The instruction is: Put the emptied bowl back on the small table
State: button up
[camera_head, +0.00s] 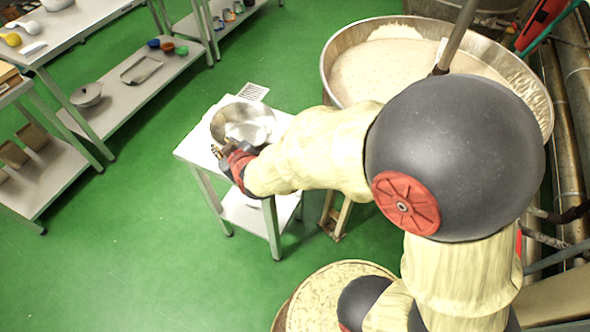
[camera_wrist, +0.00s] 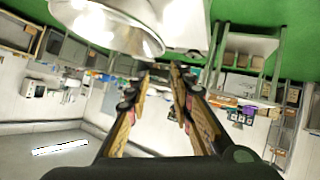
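The shiny metal bowl (camera_head: 243,122) is over the top of the small white table (camera_head: 190,150) and appears to rest on it, open side up. Its inside looks bright, with no clear contents. My gripper (camera_head: 219,152) is at the near-left side of the bowl, close to its rim. In the wrist view the bowl (camera_wrist: 105,25) fills the upper left, and part of the table (camera_wrist: 187,28) shows beside it. There, my gripper's fingertips (camera_wrist: 160,69) are apart, with nothing visible between them, just below the bowl's rim. Whether a finger touches the rim is unclear.
A large kettle (camera_head: 326,62) with pale mass and a stirring shaft stands right of the table. A round container (camera_head: 340,290) with a pale speckled top is at the bottom. Shelved tables (camera_head: 125,85) stand at the left. Green floor is free between them.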

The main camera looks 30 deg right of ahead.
jog(key=s+d+r+m+g, duration=0.2)
jog(key=s+d+r+g, duration=0.15)
jog(key=s+r, duration=0.75)
jog(key=s+d+r+m+g, duration=0.1)
jog(key=s+d, duration=0.2)
jog(key=s, duration=0.5)
jog(key=s+d+r+m+g+h, duration=0.1)
jog(key=s+d+r+m+g, duration=0.1)
jog(key=s, duration=0.6)
jog(key=shift+d, duration=0.6)
jog(key=shift+d, duration=0.15)
